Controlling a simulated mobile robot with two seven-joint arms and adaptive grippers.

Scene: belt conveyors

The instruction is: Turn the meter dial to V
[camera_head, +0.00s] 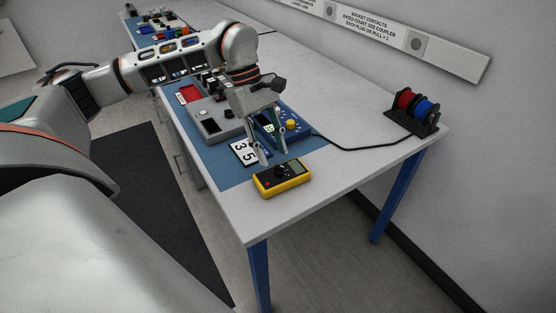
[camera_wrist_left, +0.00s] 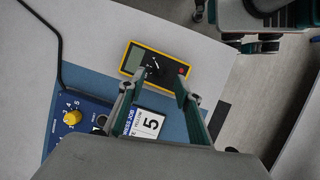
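The yellow meter (camera_head: 282,178) lies on the table near its front corner. It has a grey display (camera_head: 294,168), a dark round dial (camera_head: 279,174) and a red spot at one end. In the left wrist view the meter (camera_wrist_left: 155,65) shows beyond my fingers, but I cannot read the dial's letters or setting. My left gripper (camera_head: 276,157) points down beside the meter's far side, in the head view. Its fingers are spread with nothing between them, also in the left wrist view (camera_wrist_left: 156,88). No finger visibly touches the dial. My right gripper is not clearly identifiable.
A white number card (camera_head: 243,152) and a blue device with a yellow knob (camera_head: 291,124) lie beside the meter on the blue mat. A black cable runs to a rack with red and blue spools (camera_head: 414,108). The white tabletop right of the meter is clear.

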